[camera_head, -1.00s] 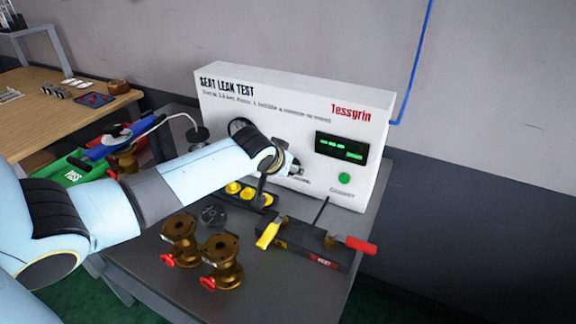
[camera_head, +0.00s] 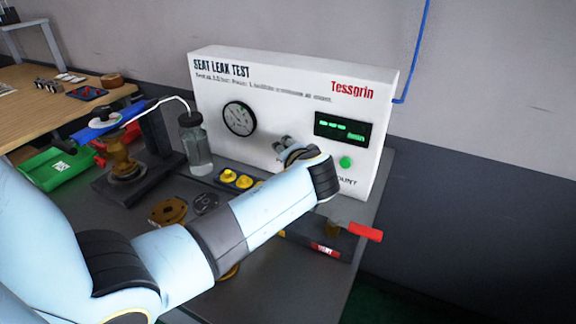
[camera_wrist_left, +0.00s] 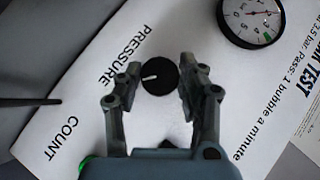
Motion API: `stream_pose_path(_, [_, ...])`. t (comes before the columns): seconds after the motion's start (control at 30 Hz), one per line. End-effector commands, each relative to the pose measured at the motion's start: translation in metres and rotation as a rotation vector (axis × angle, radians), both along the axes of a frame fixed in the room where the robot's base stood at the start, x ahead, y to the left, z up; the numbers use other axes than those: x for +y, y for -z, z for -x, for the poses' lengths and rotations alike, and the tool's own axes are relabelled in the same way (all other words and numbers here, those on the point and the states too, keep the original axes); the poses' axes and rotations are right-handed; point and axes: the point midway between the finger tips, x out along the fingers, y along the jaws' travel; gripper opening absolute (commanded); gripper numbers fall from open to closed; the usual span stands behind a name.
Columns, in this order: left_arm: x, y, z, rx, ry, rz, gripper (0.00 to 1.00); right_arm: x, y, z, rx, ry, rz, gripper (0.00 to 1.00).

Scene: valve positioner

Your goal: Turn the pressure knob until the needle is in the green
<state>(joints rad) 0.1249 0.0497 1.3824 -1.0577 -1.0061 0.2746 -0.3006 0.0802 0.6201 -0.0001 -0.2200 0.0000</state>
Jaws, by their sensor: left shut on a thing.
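The white Seat Leak Test panel (camera_head: 215,75) stands at the back of the bench. Its round gauge (camera_head: 239,118) shows in full in the head view and is cut by the top edge in the left wrist view (camera_wrist_left: 252,18). A green patch shows on its rim; I cannot tell the needle's exact reading. The black pressure knob (camera_wrist_left: 160,76) has a white mark pointing left in the wrist view. My left gripper (camera_wrist_left: 160,73) has a finger on each side of the knob and is shut on it. In the head view my wrist hides the knob.
A green display (camera_head: 341,130) and a green button (camera_head: 345,162) are right of my left gripper. A bottle (camera_head: 196,150) with a tube stands left of the panel. Yellow-topped parts (camera_head: 229,176), brass valves (camera_head: 168,211) and a red-handled tool (camera_head: 364,231) lie around my arm.

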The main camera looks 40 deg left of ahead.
Motion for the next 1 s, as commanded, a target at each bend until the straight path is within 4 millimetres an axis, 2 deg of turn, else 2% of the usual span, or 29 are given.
stream_pose_path(0.03, [-0.002, 0.009, 0.000, 0.013, 0.001, -0.037, 0.07, 0.000, 0.015, 0.001, 0.002, 0.000, 0.000, 0.62])
stream_pose_path(0.1, [-0.002, 0.010, 0.000, 0.033, 0.001, -0.099, 0.07, 0.000, 0.026, 0.002, 0.003, 0.000, 0.000, 0.62])
stream_pose_path(0.5, [-0.002, 0.010, 0.000, 0.124, 0.002, -0.380, 0.07, 0.000, 0.074, 0.007, 0.012, 0.000, 0.000, 0.62])
stream_pose_path(0.7, [-0.002, 0.008, 0.000, 0.148, 0.002, -0.454, 0.07, 0.000, 0.086, 0.009, 0.015, 0.000, 0.000, 0.62])
stream_pose_path(1.0, [-0.002, 0.006, 0.000, 0.160, 0.002, -0.492, 0.07, 0.000, 0.091, 0.009, 0.016, 0.000, 0.000, 0.62])
